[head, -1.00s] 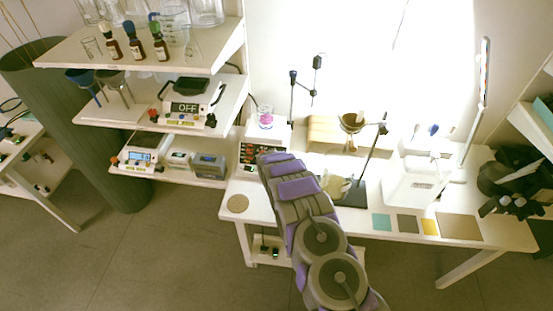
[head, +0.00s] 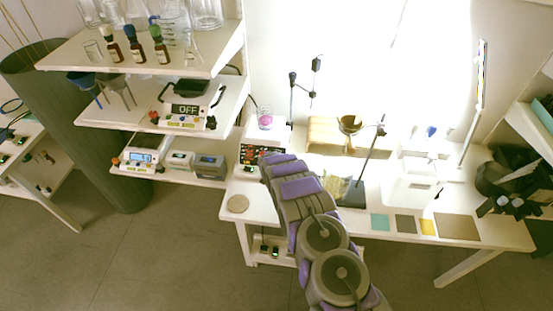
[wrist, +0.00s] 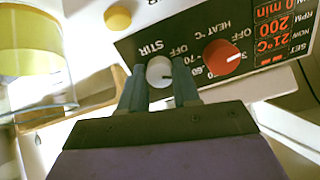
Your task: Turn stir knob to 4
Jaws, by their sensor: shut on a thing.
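The hotplate stirrer (head: 250,152) stands at the left end of the white table, and my arm reaches to its front. In the wrist view its dark panel (wrist: 195,28) appears rotated, with a lit red display and STIR and HEAT labels. The pale grey stir knob (wrist: 160,71) sits between the two blue-grey fingers of my gripper (wrist: 160,80), which is shut on it. A small dark mark on the knob points right in that view. The knob's exact setting is hard to read. The red heat knob (wrist: 222,57) is beside it, clear of the fingers.
A beaker with pink liquid (head: 265,119) stands on the stirrer. A yellow round button (wrist: 117,18) shows beside the panel. A funnel stand (head: 350,124), a white device (head: 410,185) and flat colored mats (head: 380,222) lie to the right. Shelves (head: 150,118) stand left.

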